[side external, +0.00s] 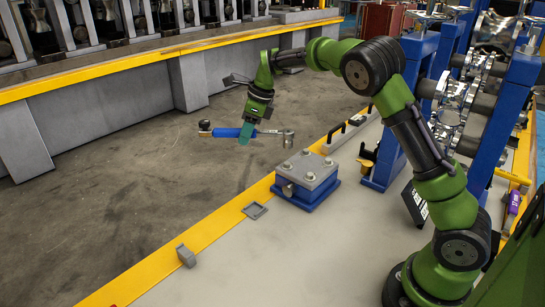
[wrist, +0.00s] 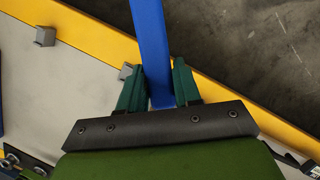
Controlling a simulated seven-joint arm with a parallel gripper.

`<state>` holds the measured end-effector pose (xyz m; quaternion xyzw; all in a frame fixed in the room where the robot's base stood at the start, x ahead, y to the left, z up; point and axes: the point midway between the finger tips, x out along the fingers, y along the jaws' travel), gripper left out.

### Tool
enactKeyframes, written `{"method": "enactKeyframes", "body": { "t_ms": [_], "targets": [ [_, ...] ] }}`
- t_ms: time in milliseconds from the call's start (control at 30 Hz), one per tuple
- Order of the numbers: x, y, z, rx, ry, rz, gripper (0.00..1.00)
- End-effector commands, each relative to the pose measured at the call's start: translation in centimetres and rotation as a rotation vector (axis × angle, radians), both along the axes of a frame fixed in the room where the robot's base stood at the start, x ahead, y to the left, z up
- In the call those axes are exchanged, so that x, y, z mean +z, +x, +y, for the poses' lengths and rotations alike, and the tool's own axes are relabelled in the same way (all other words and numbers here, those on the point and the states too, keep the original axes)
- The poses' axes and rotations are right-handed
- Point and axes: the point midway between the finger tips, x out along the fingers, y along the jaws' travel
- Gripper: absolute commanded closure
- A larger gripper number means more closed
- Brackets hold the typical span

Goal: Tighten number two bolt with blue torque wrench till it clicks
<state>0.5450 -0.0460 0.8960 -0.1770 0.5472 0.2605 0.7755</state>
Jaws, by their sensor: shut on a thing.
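My gripper (side external: 244,136) is shut on the blue handle of the torque wrench (side external: 227,132). The wrench is held roughly level in the air, with its metal head (side external: 287,137) to the right and a dark round end to the left. In the wrist view, my green fingers (wrist: 157,68) sit on both sides of the blue handle (wrist: 149,30). The steel plate with several bolts (side external: 308,175) is on a blue base, below and right of the wrench head. The wrench appears apart from the bolts. No bolt numbers are readable.
The pale bench top (side external: 270,265) has a yellow edge (side external: 215,232). Blue stands with metal fittings (side external: 388,150) rise behind the bolted plate. The bench front is clear.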

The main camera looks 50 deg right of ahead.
Motion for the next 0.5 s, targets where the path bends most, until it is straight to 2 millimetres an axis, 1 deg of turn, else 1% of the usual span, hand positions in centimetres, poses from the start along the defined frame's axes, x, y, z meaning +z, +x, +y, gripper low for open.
{"method": "enactKeyframes", "body": {
  "t_ms": [33,133,500],
  "targets": [
    [0.58,0.09,0.01,0.001,0.0,-0.005,1.0],
    [1.04,0.04,0.03,-0.001,0.0,-0.004,1.0],
    [1.34,0.01,-0.22,-0.004,0.0,-0.005,1.0]
  ]
}}
